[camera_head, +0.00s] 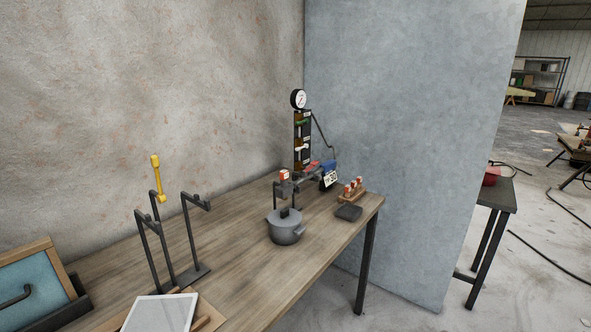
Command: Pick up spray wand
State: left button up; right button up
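A short yellow rod-shaped tool (156,178) with thicker ends stands nearly upright at the black stand (190,277) on the left part of the wooden table. It looks most like the spray wand, but I cannot be sure at this size. The stand has several upright posts with hooked tops, and the tool is at the top of one of them. Neither of my grippers shows in the head view.

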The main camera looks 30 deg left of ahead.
aim_at(286, 190)
jog(key=u, duration=0.9)
